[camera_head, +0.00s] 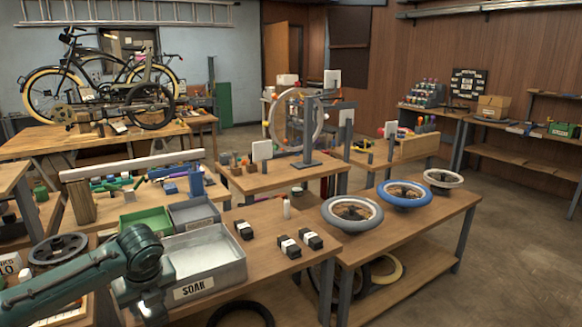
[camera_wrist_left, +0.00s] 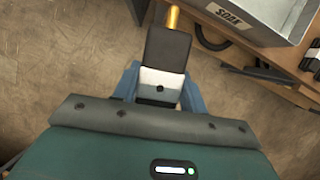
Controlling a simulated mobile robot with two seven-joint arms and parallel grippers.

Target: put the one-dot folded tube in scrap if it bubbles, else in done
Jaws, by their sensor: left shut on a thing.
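My left gripper (camera_wrist_left: 160,88) is shut on a folded black tube (camera_wrist_left: 167,50) in the left wrist view. The tube has a white band with one dark dot (camera_wrist_left: 160,88) and a brass-coloured valve at its far end. It is held over bare floor, apart from the tray marked SOAK (camera_wrist_left: 270,15). In the head view my left arm reaches in at lower left in front of the SOAK tray (camera_head: 215,275); the held tube cannot be made out there. A green bin (camera_head: 143,240) and a grey bin (camera_head: 192,226) stand behind that tray; I cannot read their labels.
Three more folded black tubes with white bands lie on the bench, one (camera_head: 243,230) near the tray, two (camera_head: 289,248) (camera_head: 312,240) further right. Wheels (camera_head: 352,214) (camera_head: 407,194) fill the bench's right side.

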